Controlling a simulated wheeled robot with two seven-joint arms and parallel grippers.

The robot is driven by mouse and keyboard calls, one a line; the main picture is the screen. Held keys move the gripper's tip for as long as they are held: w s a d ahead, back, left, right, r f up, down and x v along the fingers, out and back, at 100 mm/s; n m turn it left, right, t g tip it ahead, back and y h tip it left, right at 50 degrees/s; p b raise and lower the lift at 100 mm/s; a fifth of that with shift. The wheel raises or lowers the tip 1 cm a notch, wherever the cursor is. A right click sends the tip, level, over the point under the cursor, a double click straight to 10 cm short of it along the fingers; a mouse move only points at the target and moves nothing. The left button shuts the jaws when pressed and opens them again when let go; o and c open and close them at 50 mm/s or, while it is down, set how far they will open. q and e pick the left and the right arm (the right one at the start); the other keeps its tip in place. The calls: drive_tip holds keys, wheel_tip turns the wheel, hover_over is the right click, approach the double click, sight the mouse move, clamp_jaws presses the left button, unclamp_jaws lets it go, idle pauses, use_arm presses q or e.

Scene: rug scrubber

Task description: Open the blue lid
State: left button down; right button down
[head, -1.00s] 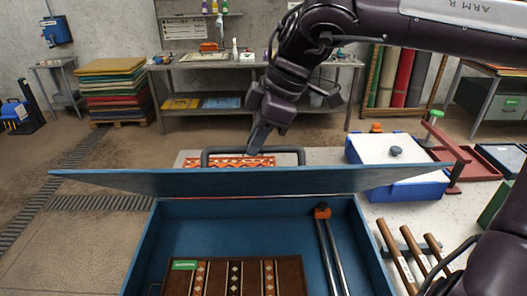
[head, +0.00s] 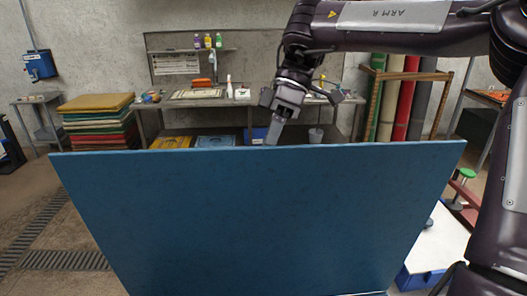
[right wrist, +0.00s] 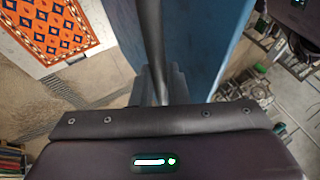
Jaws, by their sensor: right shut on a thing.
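The blue lid (head: 265,215) stands raised in the head view, its broad flat face toward me, wider at the top than at the bottom. It hides the box below it. My right gripper (head: 272,134) is at the lid's top edge, near its middle, coming down from above. In the right wrist view, the gripper (right wrist: 158,85) is shut on the lid's dark handle (right wrist: 151,38). The lid (right wrist: 200,40) runs beside the handle there. My left gripper is not in view.
A workbench (head: 195,101) with bottles and trays stands behind. A stack of coloured mats (head: 97,120) is at the left. Rolled rugs (head: 400,95) stand at the back right. A blue-and-white case (head: 437,245) is right of the lid. A patterned orange rug (right wrist: 50,25) shows in the wrist view.

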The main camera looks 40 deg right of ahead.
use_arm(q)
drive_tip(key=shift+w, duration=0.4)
use_arm(e)
drive_tip(key=shift+w+d+f+g, duration=0.3)
drive_tip(key=shift+w+d+f, duration=0.2)
drive_tip(key=shift+w, duration=0.2)
